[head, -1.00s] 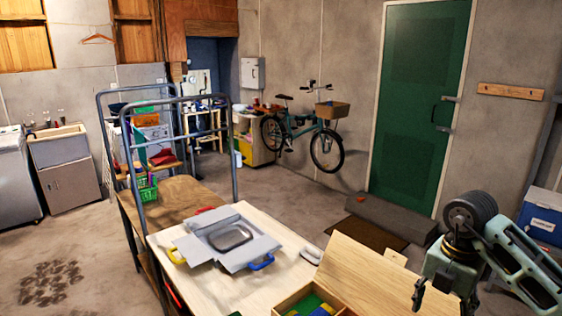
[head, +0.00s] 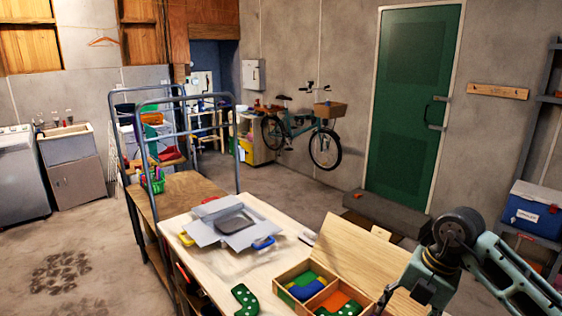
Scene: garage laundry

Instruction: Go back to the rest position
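My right arm comes in from the lower right in the head view, bent over the right end of the workbench. Part of my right gripper (head: 386,297) shows as a dark finger at the bottom edge, beside the wooden box; the rest is cut off or hidden, so its opening cannot be told. My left gripper is not in view. The workbench (head: 200,262) has a grey open cardboard piece (head: 210,239) with a grey tray (head: 234,221) on it. A wooden box (head: 299,299) with an open lid (head: 365,258) holds coloured pieces.
A green domino-like piece (head: 245,299) lies at the bench's front edge. A metal-framed cart (head: 186,190) stands behind the bench. A blue cooler (head: 534,209) sits on shelving at right. The concrete floor (head: 85,240) at left is open.

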